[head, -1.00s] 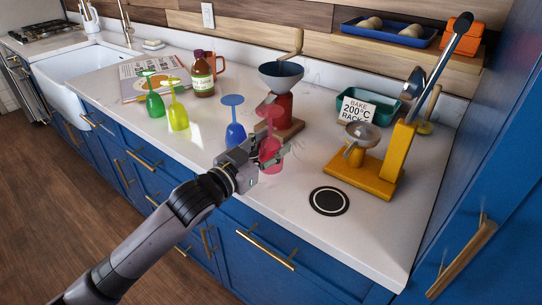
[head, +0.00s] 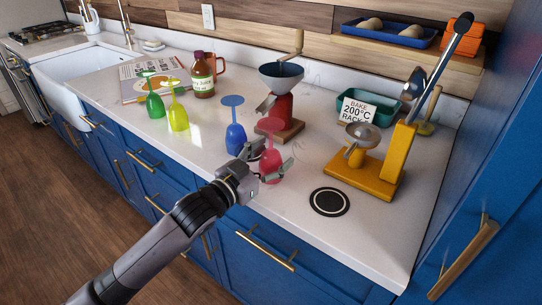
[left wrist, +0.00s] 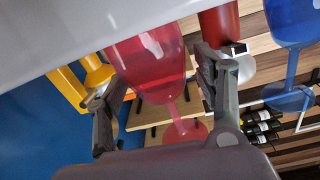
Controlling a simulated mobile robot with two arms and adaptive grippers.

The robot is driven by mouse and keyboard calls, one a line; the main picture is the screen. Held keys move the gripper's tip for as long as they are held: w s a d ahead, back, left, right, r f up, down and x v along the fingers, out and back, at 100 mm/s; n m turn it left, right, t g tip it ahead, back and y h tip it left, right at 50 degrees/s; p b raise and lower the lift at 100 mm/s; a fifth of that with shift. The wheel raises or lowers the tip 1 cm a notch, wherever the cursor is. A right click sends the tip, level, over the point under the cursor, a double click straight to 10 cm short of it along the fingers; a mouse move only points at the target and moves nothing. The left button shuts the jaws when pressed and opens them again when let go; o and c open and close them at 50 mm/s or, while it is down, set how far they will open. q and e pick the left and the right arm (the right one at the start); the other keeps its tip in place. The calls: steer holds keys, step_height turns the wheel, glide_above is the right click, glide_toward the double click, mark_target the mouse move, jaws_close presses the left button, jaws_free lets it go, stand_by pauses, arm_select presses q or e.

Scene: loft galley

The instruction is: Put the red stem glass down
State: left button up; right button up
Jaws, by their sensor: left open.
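The red stem glass (head: 271,164) stands upside down on the white counter, bowl down and foot up, near the front edge. It also shows in the left wrist view (left wrist: 150,62), with its stem and foot toward the bottom. My left gripper (head: 270,172) is open, with one finger on each side of the bowl in the head view. In the left wrist view the left gripper (left wrist: 160,100) shows its fingers spread apart around the glass. Whether a finger still touches it, I cannot tell. My right gripper is in neither view.
A blue stem glass (head: 235,138) stands upside down just left of the red one. A red grinder (head: 281,106) is behind, a round black pad (head: 330,201) to the right, and a yellow press (head: 368,175) beyond. Green (head: 154,105) and yellow (head: 178,118) glasses stand farther left.

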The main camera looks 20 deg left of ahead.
arm_select(q)
steer(key=p+v, duration=0.1)
steer(key=v, duration=1.1)
